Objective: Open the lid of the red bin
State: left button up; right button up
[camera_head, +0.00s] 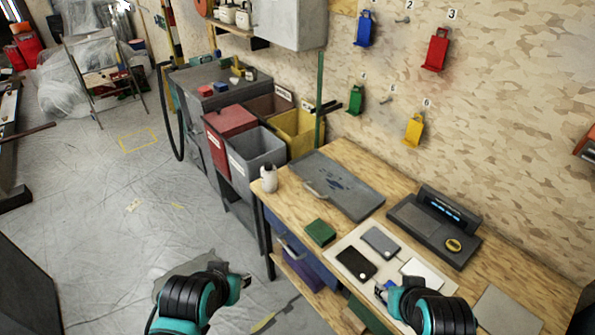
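The red bin (215,147) stands in a cluster of bins beyond the left end of the workbench. Its flat red lid (231,120) lies over the top and looks shut, so its inside is hidden. My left gripper (247,281) is low in the picture over the floor, well in front of the bin and apart from it. My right gripper (381,288) is over the front part of the workbench, far from the bin. The fingers of both grippers are too small and foreshortened to show whether they are open.
A grey open bin (238,165) stands beside the red one, with a yellow bin (288,140) and a brown bin (257,108) behind. The floor (130,240) at left is mostly clear.

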aim_at(228, 118)
jog(key=i+j, duration=0.3)
jog(key=j, duration=0.15)
jog(key=i+j+z, duration=0.1)
jog(key=i+j, duration=0.55)
jog(key=j, duration=0.25)
jog(key=i+j, duration=0.3)
jog(key=j, duration=0.15)
jog(key=i+j+z, duration=0.1)
jog(key=i+j, duration=0.2)
jog(key=j, duration=0.2)
jog(key=i+j, duration=0.3)
jog(key=j, duration=0.15)
jog(key=i+j+z, duration=0.1)
jog(key=i+j, duration=0.2)
jog(key=j, duration=0.2)
jog(key=i+j, duration=0.25)
jog(key=j, duration=0.25)
